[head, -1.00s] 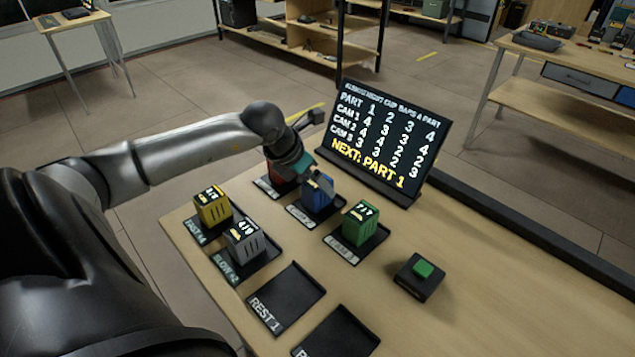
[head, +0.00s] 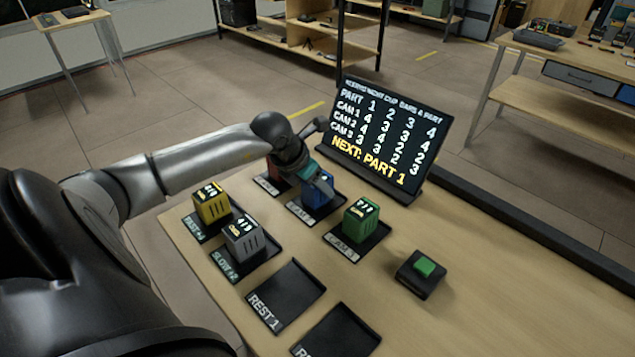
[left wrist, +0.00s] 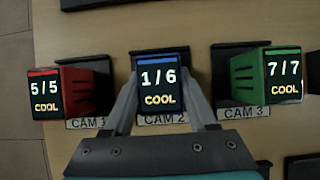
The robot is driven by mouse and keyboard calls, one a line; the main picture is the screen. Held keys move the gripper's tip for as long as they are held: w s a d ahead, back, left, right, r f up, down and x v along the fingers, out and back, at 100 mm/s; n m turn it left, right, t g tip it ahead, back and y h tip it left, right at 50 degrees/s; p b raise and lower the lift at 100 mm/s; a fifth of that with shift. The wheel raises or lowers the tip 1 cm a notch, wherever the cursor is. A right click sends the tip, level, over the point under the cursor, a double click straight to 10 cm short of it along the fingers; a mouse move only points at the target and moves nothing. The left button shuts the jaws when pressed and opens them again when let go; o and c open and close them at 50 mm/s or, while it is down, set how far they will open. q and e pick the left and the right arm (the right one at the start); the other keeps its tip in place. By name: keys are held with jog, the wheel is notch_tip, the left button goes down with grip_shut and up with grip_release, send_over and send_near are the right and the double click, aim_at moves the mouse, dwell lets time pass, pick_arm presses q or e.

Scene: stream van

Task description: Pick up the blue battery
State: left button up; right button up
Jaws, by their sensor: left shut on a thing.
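The blue battery (head: 317,192) stands in the CAM 2 tray (head: 306,216). In the left wrist view the blue battery (left wrist: 160,85) shows a dark top face reading 1/6 COOL. My left gripper (head: 313,180) reaches it from the left, with one finger along each side of the battery (left wrist: 160,60) in the wrist view, and is shut on it. The gripper hides part of the battery in the head view. I cannot tell whether the battery touches the tray floor. My right gripper is not in view.
A red battery (left wrist: 75,90) stands in CAM 1 and a green battery (head: 361,219) in CAM 3. Yellow (head: 211,203) and grey (head: 243,238) batteries sit in the FAST and SLOW trays. The REST 1 tray (head: 286,297) is empty. A screen (head: 387,135) stands behind; a green button (head: 425,266) is right.

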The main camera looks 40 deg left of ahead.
pick_arm(q)
grip_shut()
jog(key=shift+r, duration=0.15)
